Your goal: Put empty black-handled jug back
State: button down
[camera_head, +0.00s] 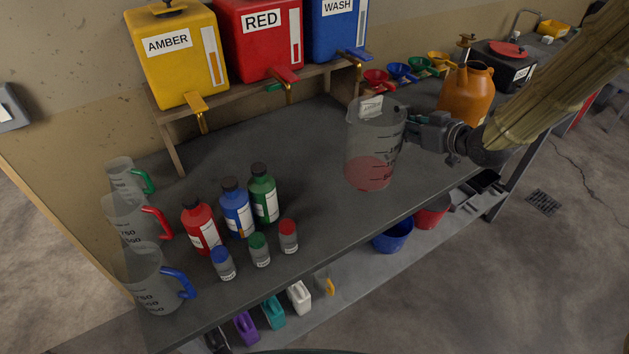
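A large clear jug (371,135) with dark measuring marks is at the right-centre, over the grey bench. Its lower part shows a red tint; I cannot tell whether that is liquid inside or a stained bottom. My gripper (412,130) is at the jug's right side, closed around where its handle is. The handle is mostly hidden by the gripper's dark fingers. The jug looks upright or nearly so; I cannot tell whether its base touches the bench. Three other clear jugs stand at the bench's left end, with a green handle (148,181), a red handle (159,222) and a blue handle (180,282).
Yellow AMBER (187,72), red RED (243,50) and blue WASH (325,35) drums sit on a rack behind. Several bottles (237,208) stand at front left. An orange jug (466,92) and coloured funnels (398,71) are at back right. The bench's middle (290,140) is clear.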

jog(key=shift+w+d+f+b, duration=0.1)
jog(key=shift+w+f+b, duration=0.05)
jog(key=shift+f+b, duration=0.3)
jog(key=shift+w+f+b, duration=0.15)
jog(key=shift+f+b, duration=0.1)
jog(key=shift+f, duration=0.3)
notch_tip(320, 180, down, 8)
jog(key=b, duration=0.9)
jog(key=w+a+f+p, duration=0.2)
jog(key=w+a+p, duration=0.1)
jog(key=a, duration=0.4)
jog(key=w+a+f+p, duration=0.3)
jog(key=a+p, duration=0.1)
jog(key=a, duration=0.3)
jog(key=shift+w+a, duration=0.25)
jog(key=shift+w, duration=0.15)
jog(key=shift+f, duration=0.15)
